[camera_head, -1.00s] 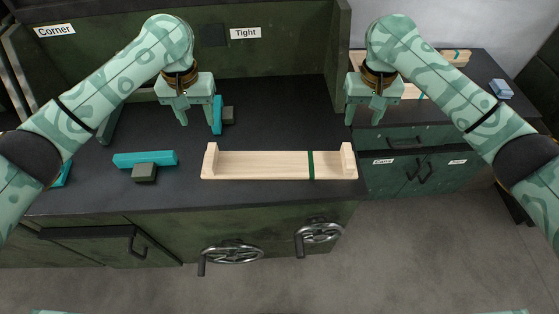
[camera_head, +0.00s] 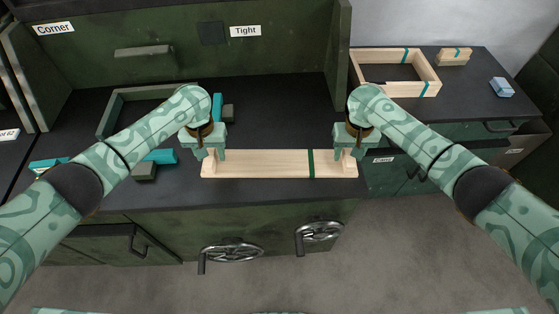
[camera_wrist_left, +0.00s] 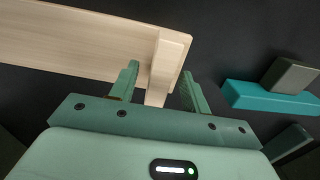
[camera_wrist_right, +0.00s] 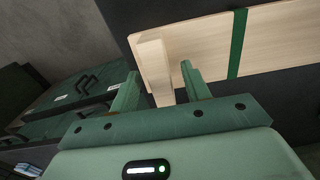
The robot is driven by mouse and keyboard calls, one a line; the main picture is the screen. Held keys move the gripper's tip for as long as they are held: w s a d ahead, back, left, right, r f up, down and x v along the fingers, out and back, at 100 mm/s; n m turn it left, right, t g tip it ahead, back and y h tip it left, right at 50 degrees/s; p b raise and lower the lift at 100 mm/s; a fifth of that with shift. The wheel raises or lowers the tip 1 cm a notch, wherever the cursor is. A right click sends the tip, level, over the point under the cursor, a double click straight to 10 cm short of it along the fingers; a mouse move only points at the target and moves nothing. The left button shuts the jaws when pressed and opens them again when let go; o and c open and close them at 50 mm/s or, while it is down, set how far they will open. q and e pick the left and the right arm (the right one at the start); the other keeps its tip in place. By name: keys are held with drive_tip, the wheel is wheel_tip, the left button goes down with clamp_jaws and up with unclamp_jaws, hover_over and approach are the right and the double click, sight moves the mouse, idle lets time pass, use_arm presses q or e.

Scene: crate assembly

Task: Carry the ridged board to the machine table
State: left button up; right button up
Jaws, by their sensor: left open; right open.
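The ridged board (camera_head: 260,165) is pale wood with an upright ridge at each end and a green band near its right end. It lies on the dark machine bench. My left gripper (camera_head: 209,157) is open at the left ridge; in the left wrist view the ridge (camera_wrist_left: 165,60) stands between the fingers (camera_wrist_left: 160,85). My right gripper (camera_head: 349,156) is open at the right ridge; in the right wrist view that ridge (camera_wrist_right: 155,65) stands between the fingers (camera_wrist_right: 160,88). I cannot tell whether any finger touches wood.
Teal-and-grey clamps (camera_head: 160,157) lie left of the board, and another (camera_head: 218,108) lies behind. A side table at the right holds a wooden frame (camera_head: 431,76), a small wooden piece (camera_head: 454,56) and a blue block (camera_head: 502,88). Handwheels (camera_head: 232,252) project from the bench front.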

use_arm(q)
drive_tip(key=shift+f, duration=0.4)
use_arm(e)
drive_tip(key=shift+f, duration=0.4)
use_arm(q)
clamp_jaws()
use_arm(e)
clamp_jaws()
use_arm(q)
drive_tip(key=shift+r, duration=0.1)
use_arm(e)
drive_tip(key=shift+r, duration=0.1)
